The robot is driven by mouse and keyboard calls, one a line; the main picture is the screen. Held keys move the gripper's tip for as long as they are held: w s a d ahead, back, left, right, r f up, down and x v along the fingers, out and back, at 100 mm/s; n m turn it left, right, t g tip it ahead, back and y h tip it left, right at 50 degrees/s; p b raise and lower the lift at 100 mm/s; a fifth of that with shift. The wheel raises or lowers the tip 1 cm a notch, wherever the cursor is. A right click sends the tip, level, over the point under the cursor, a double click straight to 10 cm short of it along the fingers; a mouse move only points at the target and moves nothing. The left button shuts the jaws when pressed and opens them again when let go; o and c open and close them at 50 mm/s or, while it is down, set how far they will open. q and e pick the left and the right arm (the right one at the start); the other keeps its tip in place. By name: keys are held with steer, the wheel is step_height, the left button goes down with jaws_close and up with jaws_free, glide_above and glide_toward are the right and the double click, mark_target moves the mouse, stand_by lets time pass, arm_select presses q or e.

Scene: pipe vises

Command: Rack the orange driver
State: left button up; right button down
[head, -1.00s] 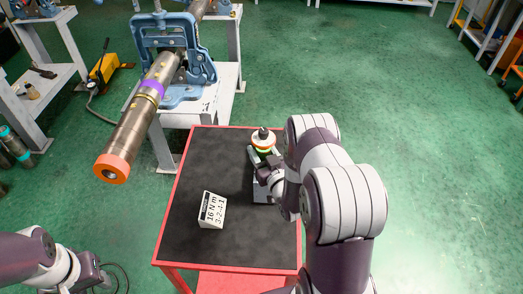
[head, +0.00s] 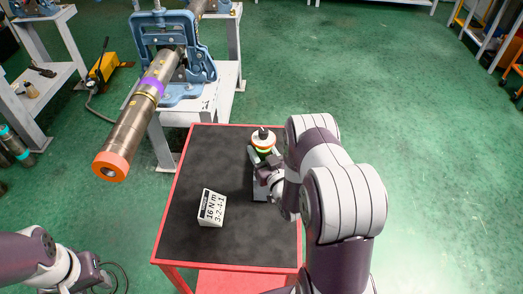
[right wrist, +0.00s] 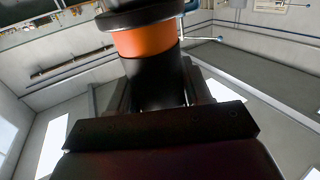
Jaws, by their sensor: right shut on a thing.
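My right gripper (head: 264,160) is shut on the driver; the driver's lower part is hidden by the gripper. A grey block (head: 260,189) stands below and beside the gripper, partly hidden by my arm; I cannot tell whether it is the rack. My left gripper (head: 95,274) is at the lower left, apart from the cart; its fingers are unclear.
A red-framed cart with a black top (head: 190,240) carries a white card reading "16 N m 3-2-4-1" (head: 212,208). Beyond it, a blue pipe vise (head: 165,50) holds a long pipe with an orange end (head: 111,166). The cart's middle is clear.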

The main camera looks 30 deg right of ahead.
steer(key=shift+f+b, duration=0.9)
steer(key=shift+b, duration=0.05)
stand_by(1.0)
steer(key=shift+c, duration=2.1)
jaws_free()
steer(key=shift+s+f, duration=0.1)
steer(key=shift+f, duration=0.05)
steer(key=s+a+b, duration=0.1)
steer(key=s+b, duration=0.1)
steer(key=s, duration=1)
steer(key=shift+s, duration=0.25)
